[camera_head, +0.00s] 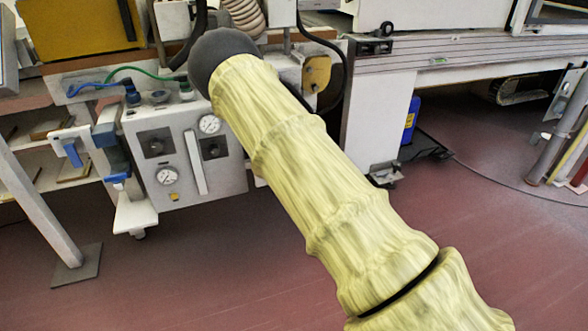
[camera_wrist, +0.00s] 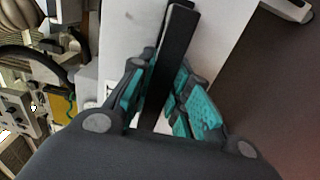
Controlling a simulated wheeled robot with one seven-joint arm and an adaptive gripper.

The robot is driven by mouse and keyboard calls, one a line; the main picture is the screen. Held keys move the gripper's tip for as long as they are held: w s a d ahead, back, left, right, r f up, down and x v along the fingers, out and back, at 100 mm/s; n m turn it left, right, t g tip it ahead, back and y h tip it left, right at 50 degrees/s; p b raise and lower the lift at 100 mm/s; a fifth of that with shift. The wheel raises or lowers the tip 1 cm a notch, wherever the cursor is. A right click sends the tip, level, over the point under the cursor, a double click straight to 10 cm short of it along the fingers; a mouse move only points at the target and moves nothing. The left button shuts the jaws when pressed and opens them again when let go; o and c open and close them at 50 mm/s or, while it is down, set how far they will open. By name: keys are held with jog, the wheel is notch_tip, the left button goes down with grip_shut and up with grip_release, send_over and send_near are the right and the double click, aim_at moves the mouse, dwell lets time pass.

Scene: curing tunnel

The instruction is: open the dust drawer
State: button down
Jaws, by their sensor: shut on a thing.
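In the wrist view, my gripper (camera_wrist: 167,64) has its teal-padded fingers on either side of a long black bar handle (camera_wrist: 178,32) and is shut on it. The handle stands out in front of a pale flat panel (camera_wrist: 222,38), which looks like the dust drawer's front. The drawer's edges are partly out of view, and I cannot tell whether it is open or shut. In the head view, my arm's yellow sleeve and dark rounded end hide my gripper and the handle.
A grey panel with gauges (camera_head: 222,176) and a blue valve (camera_head: 72,152) stand left of my arm. A white cabinet leg (camera_head: 378,125) and a blue container (camera_head: 410,120) are right of it. The reddish floor (camera_head: 180,275) in front is clear.

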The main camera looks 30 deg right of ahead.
jog(key=c, duration=1.3)
grip_release()
jog(key=s, duration=0.4)
jog(key=s+a, duration=0.1)
jog(key=s, duration=0.3)
jog(key=s+a, duration=0.1)
jog(key=s, duration=0.3)
